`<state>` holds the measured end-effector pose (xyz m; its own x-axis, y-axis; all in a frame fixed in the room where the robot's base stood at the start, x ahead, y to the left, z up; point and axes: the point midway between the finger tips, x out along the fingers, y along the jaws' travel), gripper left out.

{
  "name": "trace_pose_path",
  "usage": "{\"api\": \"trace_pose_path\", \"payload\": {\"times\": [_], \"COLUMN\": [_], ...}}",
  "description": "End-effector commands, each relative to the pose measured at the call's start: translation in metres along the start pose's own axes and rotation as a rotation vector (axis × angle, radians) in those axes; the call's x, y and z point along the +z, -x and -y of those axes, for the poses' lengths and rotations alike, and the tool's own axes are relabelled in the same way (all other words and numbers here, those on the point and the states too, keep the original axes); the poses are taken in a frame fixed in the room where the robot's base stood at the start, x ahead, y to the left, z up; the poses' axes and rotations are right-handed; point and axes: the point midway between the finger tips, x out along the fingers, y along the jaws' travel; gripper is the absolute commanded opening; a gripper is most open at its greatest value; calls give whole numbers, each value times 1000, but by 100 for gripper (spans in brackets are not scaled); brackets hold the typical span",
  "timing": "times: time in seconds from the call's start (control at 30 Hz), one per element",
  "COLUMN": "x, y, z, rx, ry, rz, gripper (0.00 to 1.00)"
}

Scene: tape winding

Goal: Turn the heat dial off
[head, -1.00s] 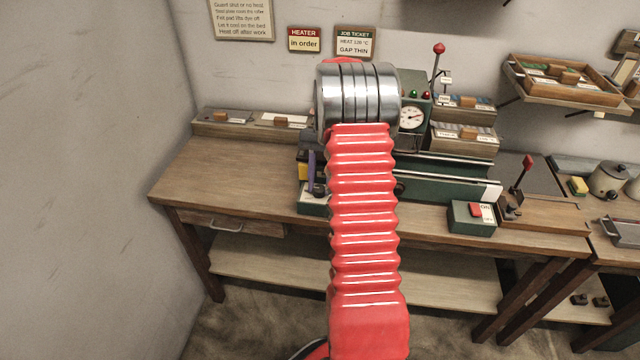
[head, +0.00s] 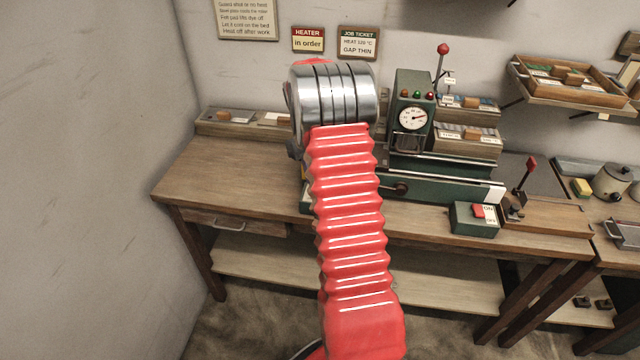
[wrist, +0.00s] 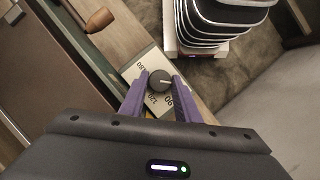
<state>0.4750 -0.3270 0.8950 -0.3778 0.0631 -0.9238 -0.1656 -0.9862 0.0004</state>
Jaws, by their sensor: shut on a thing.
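In the wrist view the heat dial (wrist: 160,82) is a small dark round knob with a pale pointer mark turned toward the right of the picture. It sits on a pale plate (wrist: 142,68) with printed numbers, partly covered by my fingers. My gripper (wrist: 161,87) has two purple fingers, closed on the knob from either side. In the head view my red arm and its metal wrist hide the gripper and the dial. The green machine (head: 412,90) with a round white gauge (head: 411,117) stands just right of my arm.
A wooden-handled part (wrist: 98,18) lies close by in the wrist view. In the head view a green switch box (head: 474,219) with a red button and a red-knobbed lever (head: 531,163) are to the right. The left part of the bench (head: 225,170) is clear.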

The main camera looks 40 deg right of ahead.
Motion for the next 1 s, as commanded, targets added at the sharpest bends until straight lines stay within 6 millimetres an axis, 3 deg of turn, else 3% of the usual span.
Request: {"api": "trace_pose_path", "payload": {"times": [0.57, 0.6, 0.83, 1.0], "x": [3, 3, 1, 1], "y": [-4, -4, -2, -1], "z": [1, 1, 1, 0], "rx": [15, 15, 17, 20], "ry": [50, 50, 49, 48], "rz": [12, 12, 6, 2], "gripper": [7, 30, 46, 47]}}
